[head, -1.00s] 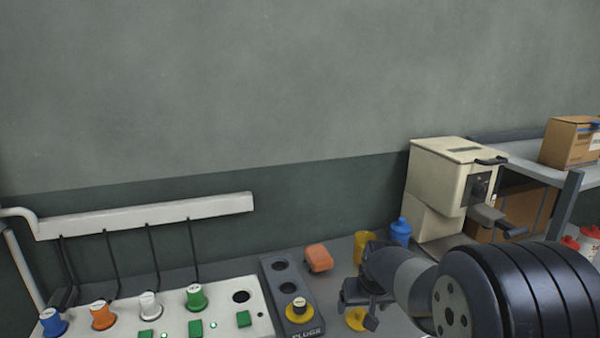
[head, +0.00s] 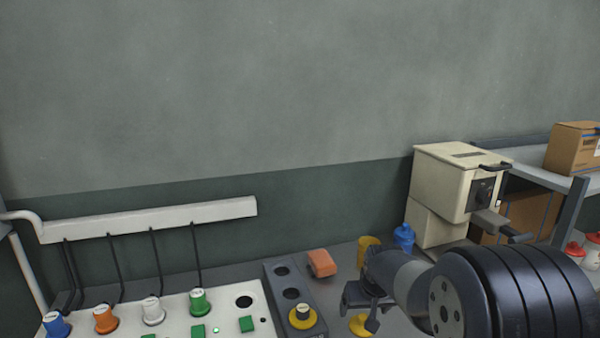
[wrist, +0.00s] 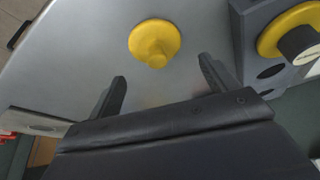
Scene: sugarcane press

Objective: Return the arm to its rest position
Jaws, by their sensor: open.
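My gripper (head: 361,302) is at the lower right in the head view, over the grey bench. In the wrist view my gripper (wrist: 162,85) has its two fingers spread apart with nothing between them. A yellow round piece with a knob (wrist: 155,42) lies on the bench beyond the fingertips, apart from them. It also shows partly behind my gripper in the head view (head: 360,326).
A cream press machine (head: 440,190) with a side handle stands to the right. A blue bottle (head: 404,237), a yellow cup (head: 368,250) and an orange block (head: 321,263) stand nearby. A grey holder (head: 290,292) and a white panel (head: 180,318) with coloured knobs are left.

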